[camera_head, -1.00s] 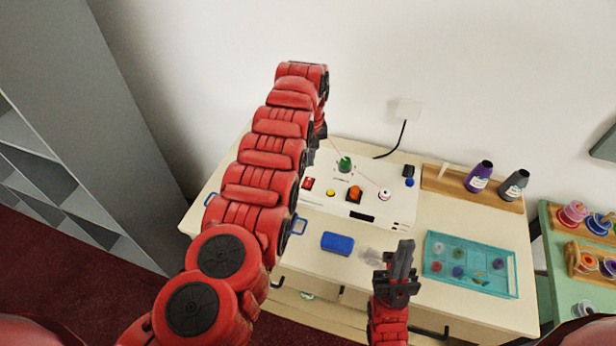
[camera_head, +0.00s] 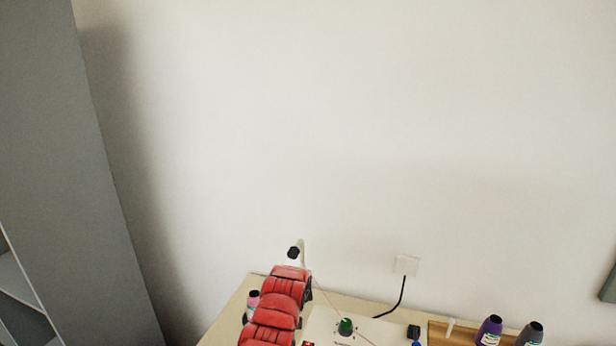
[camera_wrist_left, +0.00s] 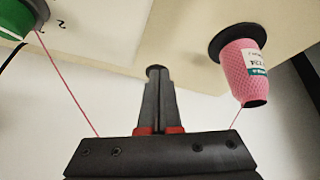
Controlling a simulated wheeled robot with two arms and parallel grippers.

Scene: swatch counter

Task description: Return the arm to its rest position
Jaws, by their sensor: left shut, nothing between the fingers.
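My left arm (camera_head: 274,312) rises from the bottom of the head view, its red links over the back left part of the counter. Its gripper is hidden there behind the wrist. In the left wrist view my left gripper (camera_wrist_left: 156,74) is shut, with its fingers together and nothing between them. A pink thread (camera_wrist_left: 68,84) runs from a green knob (camera_wrist_left: 14,18) to behind the gripper body and shows again toward a pink cone spool (camera_wrist_left: 243,72). I cannot tell whether the thread touches the gripper. My right gripper is out of view.
The white panel with its green knob (camera_head: 346,326) lies right of my arm. Purple (camera_head: 490,331) and grey (camera_head: 531,334) bottles stand at the lower right. A grey shelf unit (camera_head: 50,150) stands left. The wall above is clear.

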